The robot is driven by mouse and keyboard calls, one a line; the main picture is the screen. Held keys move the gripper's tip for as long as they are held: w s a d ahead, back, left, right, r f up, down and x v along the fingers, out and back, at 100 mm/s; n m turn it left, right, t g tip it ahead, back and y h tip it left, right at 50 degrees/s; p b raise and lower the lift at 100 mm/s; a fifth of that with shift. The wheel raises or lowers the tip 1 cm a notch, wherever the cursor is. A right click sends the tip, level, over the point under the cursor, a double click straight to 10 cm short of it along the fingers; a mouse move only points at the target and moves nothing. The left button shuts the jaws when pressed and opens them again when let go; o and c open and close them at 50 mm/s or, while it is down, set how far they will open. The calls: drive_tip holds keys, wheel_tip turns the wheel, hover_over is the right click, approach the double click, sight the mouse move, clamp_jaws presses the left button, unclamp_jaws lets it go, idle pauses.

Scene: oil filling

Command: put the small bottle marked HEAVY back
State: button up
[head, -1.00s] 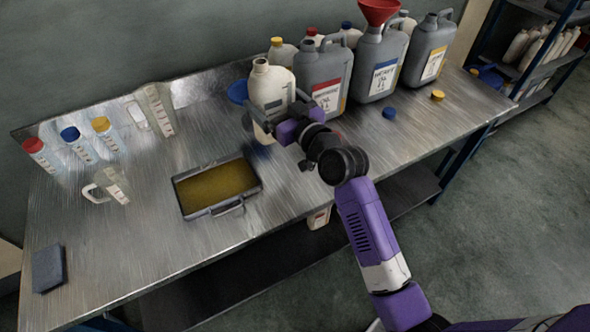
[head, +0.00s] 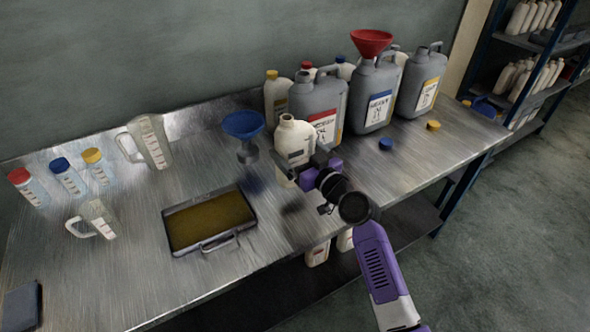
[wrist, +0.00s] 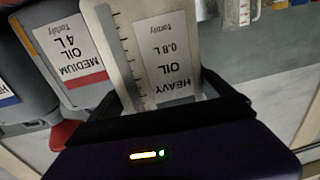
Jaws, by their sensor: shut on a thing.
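The small cream bottle (head: 294,133), open at the neck, is in my gripper (head: 307,168) in the head view. In the wrist view its label reads HEAVY OIL 0.8 L, upside down (wrist: 168,58). The two dark fingers of my gripper (wrist: 172,95) are closed on either side of it. The bottle looks upright and seems to be held above the table, in front of the grey cans.
Grey cans (head: 318,97) and several small capped bottles (head: 277,92) stand behind. A blue funnel (head: 244,125) stands left of the held bottle. An oil-filled tray (head: 210,222) lies front left. Blue (head: 386,144) and yellow (head: 433,125) caps lie right. Lower shelf bottles (head: 317,254) show below.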

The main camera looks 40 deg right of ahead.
drive_tip(key=shift+f+b, duration=0.9)
drive_tip(key=shift+f, duration=2.1)
drive_tip(key=shift+f, duration=0.1)
drive_tip(key=o, duration=1.8)
drive_tip(key=shift+c, duration=0.2)
